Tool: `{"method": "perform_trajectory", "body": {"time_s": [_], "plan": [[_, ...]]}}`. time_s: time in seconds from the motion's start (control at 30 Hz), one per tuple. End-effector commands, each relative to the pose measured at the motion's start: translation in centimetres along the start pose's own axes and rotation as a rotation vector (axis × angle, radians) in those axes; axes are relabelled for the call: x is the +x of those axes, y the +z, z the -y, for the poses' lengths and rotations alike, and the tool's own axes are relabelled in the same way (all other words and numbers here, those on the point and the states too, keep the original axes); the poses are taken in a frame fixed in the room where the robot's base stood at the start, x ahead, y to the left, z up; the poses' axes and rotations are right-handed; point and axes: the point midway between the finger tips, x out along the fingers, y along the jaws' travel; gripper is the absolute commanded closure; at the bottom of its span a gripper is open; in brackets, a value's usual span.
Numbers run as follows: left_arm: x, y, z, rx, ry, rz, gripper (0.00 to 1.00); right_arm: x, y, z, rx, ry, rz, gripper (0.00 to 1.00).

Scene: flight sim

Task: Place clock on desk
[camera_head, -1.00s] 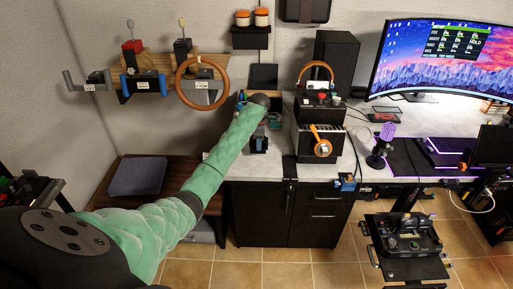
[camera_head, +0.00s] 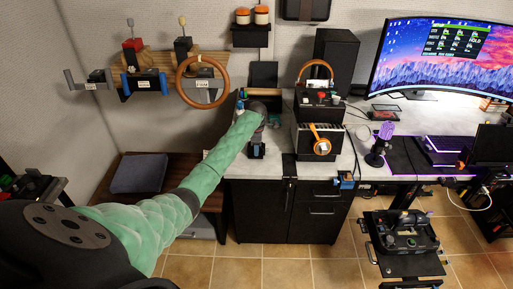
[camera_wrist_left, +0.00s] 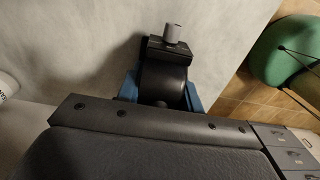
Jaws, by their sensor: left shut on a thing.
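My left gripper (camera_head: 257,141) is at the front left of the desk (camera_head: 280,165), pointing down. It is shut on a small dark object (camera_head: 257,151), low over the desk's surface; I take it for the clock. Its face does not show, and I cannot tell whether it touches the desk. In the left wrist view a black object with a grey knob (camera_wrist_left: 172,38) shows near blue parts, above the pale desktop (camera_wrist_left: 80,45). A large dark surface fills the bottom of that view. My right gripper does not show clearly.
A purple microphone (camera_head: 387,138) and a curved monitor (camera_head: 440,60) are farther right. A wooden wheel (camera_head: 201,82) hangs at the left. Bare desktop shows before the headset.

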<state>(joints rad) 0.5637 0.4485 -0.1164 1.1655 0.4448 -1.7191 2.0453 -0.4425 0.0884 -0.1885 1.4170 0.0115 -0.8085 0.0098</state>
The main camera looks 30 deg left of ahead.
Motion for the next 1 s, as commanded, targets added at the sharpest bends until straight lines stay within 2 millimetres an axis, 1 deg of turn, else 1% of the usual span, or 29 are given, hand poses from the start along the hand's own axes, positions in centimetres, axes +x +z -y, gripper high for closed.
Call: {"method": "perform_trajectory", "body": {"time_s": [0.03,0.13,0.47,0.57,0.6,0.67,0.77,1.0], "plan": [[0.1,0.0,0.0,0.0,0.0,0.0,0.62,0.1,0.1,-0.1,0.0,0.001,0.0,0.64],[0.1,0.0,0.0,0.0,0.0,0.0,0.42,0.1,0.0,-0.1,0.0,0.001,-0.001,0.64],[0.0,0.0,0.0,0.0,0.0,0.0,0.42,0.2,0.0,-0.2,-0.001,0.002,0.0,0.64],[-0.6,0.1,0.0,0.0,0.0,0.001,0.42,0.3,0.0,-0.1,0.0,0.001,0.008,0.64],[-1.0,0.1,-0.1,0.0,0.002,0.002,0.42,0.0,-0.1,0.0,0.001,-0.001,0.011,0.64],[-1.9,0.1,-0.1,0.0,0.002,0.002,0.42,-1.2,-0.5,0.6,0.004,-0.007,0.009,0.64],[-3.6,0.1,-0.1,0.0,0.003,0.003,0.42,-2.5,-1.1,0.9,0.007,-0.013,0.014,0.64],[-8.4,0.1,-0.1,0.001,0.002,0.002,0.42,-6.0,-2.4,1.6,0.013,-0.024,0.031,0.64]]}}
